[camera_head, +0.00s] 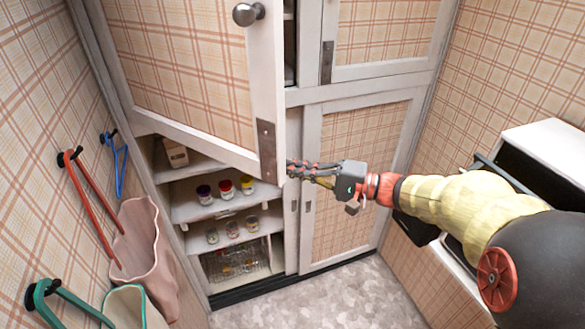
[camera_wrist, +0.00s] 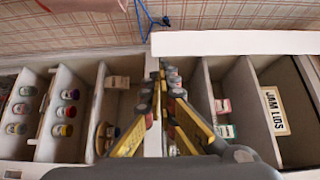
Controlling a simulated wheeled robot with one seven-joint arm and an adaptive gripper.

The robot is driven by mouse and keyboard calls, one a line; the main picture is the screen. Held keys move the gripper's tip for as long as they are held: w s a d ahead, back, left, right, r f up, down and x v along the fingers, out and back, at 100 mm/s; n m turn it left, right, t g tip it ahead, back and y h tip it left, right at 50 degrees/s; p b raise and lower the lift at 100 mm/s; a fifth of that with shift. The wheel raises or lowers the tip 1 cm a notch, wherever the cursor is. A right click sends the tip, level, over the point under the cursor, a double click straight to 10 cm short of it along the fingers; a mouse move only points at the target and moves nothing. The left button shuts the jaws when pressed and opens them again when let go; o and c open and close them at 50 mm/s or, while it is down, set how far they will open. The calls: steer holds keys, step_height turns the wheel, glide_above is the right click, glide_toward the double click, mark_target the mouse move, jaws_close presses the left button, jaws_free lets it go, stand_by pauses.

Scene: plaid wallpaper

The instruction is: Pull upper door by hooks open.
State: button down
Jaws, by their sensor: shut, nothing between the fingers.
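The upper door (camera_head: 185,75) nearest the wall hooks has a plaid panel in a white frame. It stands swung partly open, with a round knob (camera_head: 248,13) at its top right and a metal plate (camera_head: 267,140) near its lower right corner. My gripper (camera_head: 293,171) is shut and empty. Its fingertips are just right of the door's lower right corner, in front of the cupboard's middle post; I cannot tell whether they touch the door. In the wrist view the shut fingers (camera_wrist: 168,85) point toward a white edge (camera_wrist: 240,43), with shelves on both sides.
Black hooks (camera_head: 70,157) on the left wall hold bags (camera_head: 143,245) and a blue hanger (camera_head: 119,165). Shelves below the door hold small jars (camera_head: 225,188). Another upper door (camera_head: 385,30) and a lower door (camera_head: 355,165) are closed. A white unit (camera_head: 550,145) stands at right.

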steer(key=s+a+m+t+h+b, duration=0.1)
steer(key=s+a+t+b, duration=0.1)
steer(key=s+a+b, duration=0.5)
steer(key=s+a, duration=0.2)
steer(key=s, duration=0.3)
steer(key=shift+s+a, duration=0.2)
steer(key=shift+a, duration=0.2)
steer(key=shift+w+b, duration=0.1)
steer(key=shift+b, duration=0.2)
